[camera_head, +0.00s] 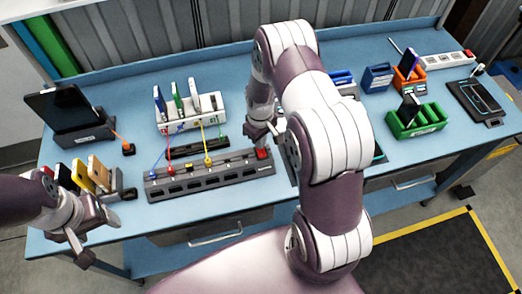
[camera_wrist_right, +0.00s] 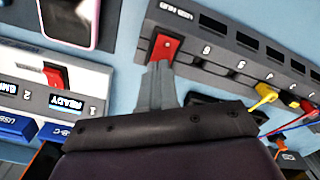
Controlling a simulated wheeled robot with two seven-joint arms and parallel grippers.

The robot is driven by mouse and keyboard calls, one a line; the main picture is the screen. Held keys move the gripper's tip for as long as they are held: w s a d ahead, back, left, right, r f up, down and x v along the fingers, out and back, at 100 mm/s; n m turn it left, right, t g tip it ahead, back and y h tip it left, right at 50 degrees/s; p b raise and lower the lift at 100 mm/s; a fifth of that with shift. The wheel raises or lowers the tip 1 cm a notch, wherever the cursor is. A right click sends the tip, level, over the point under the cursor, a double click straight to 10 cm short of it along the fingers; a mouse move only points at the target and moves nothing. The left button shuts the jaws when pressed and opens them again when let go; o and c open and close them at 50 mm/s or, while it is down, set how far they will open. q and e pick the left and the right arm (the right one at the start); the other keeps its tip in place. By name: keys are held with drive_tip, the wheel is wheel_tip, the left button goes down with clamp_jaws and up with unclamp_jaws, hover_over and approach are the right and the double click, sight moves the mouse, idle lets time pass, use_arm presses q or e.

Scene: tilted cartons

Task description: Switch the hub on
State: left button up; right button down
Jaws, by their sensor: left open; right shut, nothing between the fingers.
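The hub (camera_head: 205,183) is a long dark grey bar with a row of ports near the bench's front edge. Its red switch (camera_head: 263,154) sits at its right end; it also shows in the right wrist view, where the switch (camera_wrist_right: 165,47) is in a dark frame. My right gripper (camera_head: 262,142) is shut and empty, its fingertips (camera_wrist_right: 158,70) at the edge of the red switch. I cannot tell whether they touch it or which way it is set. My left gripper (camera_head: 80,238) is open and empty at the bench's front left.
Blue, yellow and red cables plug into the hub, the yellow plug (camera_wrist_right: 265,92) nearest. A white device with another red switch (camera_wrist_right: 53,76) and a READY display lies close by. A white stand (camera_head: 190,112) is behind the hub; a green bin (camera_head: 418,123) stands right.

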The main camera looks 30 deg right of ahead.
drive_tip(key=shift+f+b, duration=0.45)
drive_tip(key=shift+f, duration=0.2)
wheel_tip(320, 180, up, 7)
drive_tip(key=p, duration=0.5)
drive_tip(key=shift+r+p, duration=0.1)
drive_tip(key=shift+p, duration=0.25)
idle(0.3)
